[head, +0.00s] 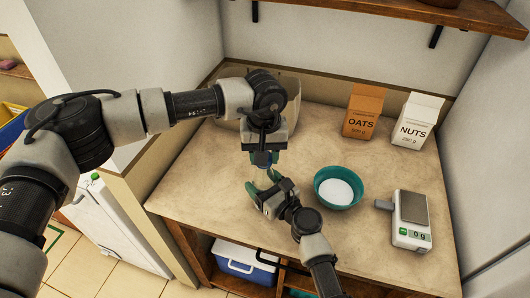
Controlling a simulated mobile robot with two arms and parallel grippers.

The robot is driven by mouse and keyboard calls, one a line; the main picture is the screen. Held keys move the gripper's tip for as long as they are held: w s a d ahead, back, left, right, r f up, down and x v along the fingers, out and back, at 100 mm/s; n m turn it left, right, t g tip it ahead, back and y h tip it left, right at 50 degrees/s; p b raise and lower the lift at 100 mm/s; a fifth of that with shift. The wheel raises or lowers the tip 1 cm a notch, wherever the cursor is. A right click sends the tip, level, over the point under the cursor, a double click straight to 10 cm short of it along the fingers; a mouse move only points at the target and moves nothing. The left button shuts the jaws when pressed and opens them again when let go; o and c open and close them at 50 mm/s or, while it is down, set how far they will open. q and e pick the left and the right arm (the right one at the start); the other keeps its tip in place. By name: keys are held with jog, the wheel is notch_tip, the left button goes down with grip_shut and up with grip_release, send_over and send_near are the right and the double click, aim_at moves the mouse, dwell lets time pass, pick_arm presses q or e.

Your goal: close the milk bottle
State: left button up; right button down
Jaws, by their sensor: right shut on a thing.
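The milk bottle (263,182) seems to be the small pale shape between the fingers of my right gripper (262,185), on or just above the counter. The gripper is shut on it. Most of the bottle is hidden by the two grippers. My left gripper (264,158) points down directly above it. A small blue piece, perhaps the cap, shows at the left fingers. I cannot tell whether those fingers grip it or whether it sits on the bottle.
A teal bowl (321,190) with white contents stands right of my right gripper. A scale (398,233) reading 0 g is farther right. Oats (356,126) and nuts (407,137) cartons stand at the back. A beige container (287,84) is partly hidden behind my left arm.

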pick_arm(q)
jog(key=m, duration=0.4)
jog(key=shift+a+m, duration=0.1)
jog(key=shift+m, duration=0.2)
jog(key=m, duration=0.5)
jog(key=shift+w, duration=0.1)
jog(key=o, duration=0.9)
jog(key=shift+r, duration=2.25)
jog(key=shift+c, duration=0.4)
